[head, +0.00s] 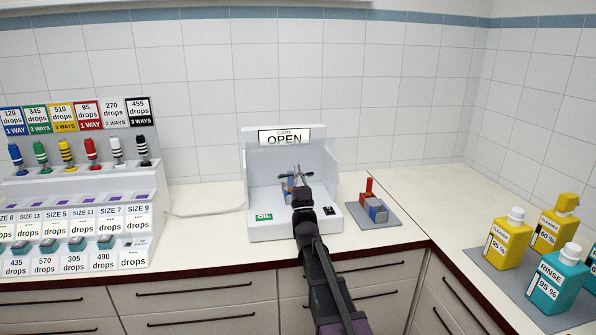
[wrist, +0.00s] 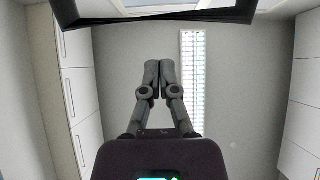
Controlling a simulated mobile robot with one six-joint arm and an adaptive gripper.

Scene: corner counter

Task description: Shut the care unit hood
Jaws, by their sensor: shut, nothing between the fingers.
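The care unit (head: 265,227) is a white box with an open front on the corner counter, with a green OIL label on its base. Its hood (head: 260,151) is up, and a sign on it (head: 284,137) reads OPEN. My gripper (head: 298,170) is in front of the unit's opening, over its base, and hides part of the inside. In the wrist view my gripper (wrist: 152,66) has its two fingers together with nothing between them. I cannot tell whether it touches the unit. Small blue and red parts inside the unit are partly hidden behind my gripper.
A rack of drop-labelled handpieces (head: 78,165) stands left. A grey pad (head: 377,221) with red and blue blocks lies right of the unit. Yellow cleaner bottles (head: 508,240) and teal rinse bottles (head: 560,277) stand at far right. Counter left of the unit is mostly clear.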

